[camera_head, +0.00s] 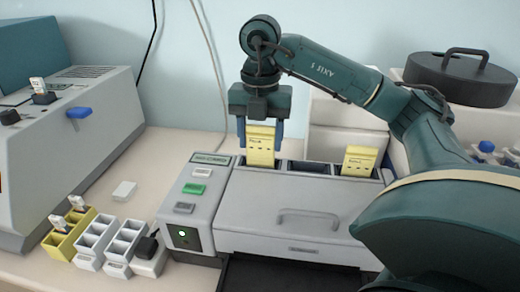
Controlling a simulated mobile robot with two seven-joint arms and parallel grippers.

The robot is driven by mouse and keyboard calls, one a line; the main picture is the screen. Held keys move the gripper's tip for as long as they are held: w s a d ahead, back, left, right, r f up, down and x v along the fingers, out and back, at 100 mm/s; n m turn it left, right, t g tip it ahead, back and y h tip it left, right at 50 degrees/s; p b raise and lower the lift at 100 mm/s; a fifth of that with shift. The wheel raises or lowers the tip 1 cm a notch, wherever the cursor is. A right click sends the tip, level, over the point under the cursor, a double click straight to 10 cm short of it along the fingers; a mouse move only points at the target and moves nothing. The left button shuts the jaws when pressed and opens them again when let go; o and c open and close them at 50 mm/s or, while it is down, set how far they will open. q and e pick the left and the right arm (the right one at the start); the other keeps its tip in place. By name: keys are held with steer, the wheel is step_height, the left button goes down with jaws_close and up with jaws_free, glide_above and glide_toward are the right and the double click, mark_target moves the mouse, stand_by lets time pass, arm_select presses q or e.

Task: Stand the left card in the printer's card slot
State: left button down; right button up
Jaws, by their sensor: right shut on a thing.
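A yellow card (261,146) with dark print is held upright between the fingers of my right gripper (260,128), which is shut on it. Its lower end is at the left slot (237,165) in the top of a grey machine (290,205); how deep it sits cannot be told. Another yellow card (358,161) stands at the right slot of the same machine. The middle slot (310,167) looks dark and empty. A small white piece (38,86) stands in a dark holder on the larger grey machine (85,120) at the left. My left gripper is out of view.
A panel with a green button (194,189) adjoins the slots. A yellow rack (60,245) with small white pieces and white racks (95,240) stand at front left. A dark round lid (460,78) and blue-capped bottles (486,147) are at right. Some tabletop at left is clear.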

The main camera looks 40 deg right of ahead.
mark_target(260, 149)
step_height(260, 149, down, 2)
steer(key=shift+f, duration=0.1)
steer(key=shift+f, duration=0.25)
steer(key=o, duration=1)
